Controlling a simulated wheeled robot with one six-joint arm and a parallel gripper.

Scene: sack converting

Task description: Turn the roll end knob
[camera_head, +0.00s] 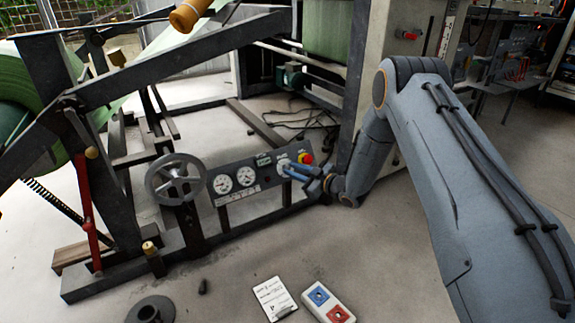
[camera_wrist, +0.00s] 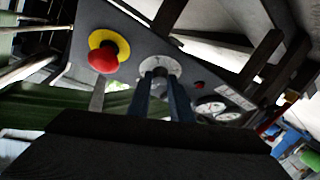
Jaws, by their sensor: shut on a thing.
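The roll end knob sits in a round pale dial (camera_head: 282,162) near the right end of the dark control panel (camera_head: 250,184). The dial also shows in the wrist view (camera_wrist: 160,63), right of the red button. My gripper (camera_head: 290,169) reaches the panel from the right. In the wrist view its two blue fingers (camera_wrist: 160,77) are shut on the knob in the middle of the dial. The fingers hide most of the knob, so its turned position cannot be read.
A red stop button on a yellow ring (camera_head: 305,158) is close beside my gripper; it also shows in the wrist view (camera_wrist: 104,57). Two gauges (camera_head: 234,179) and a handwheel (camera_head: 175,178) lie left. A card (camera_head: 273,297) and a two-button box (camera_head: 328,304) lie on open floor.

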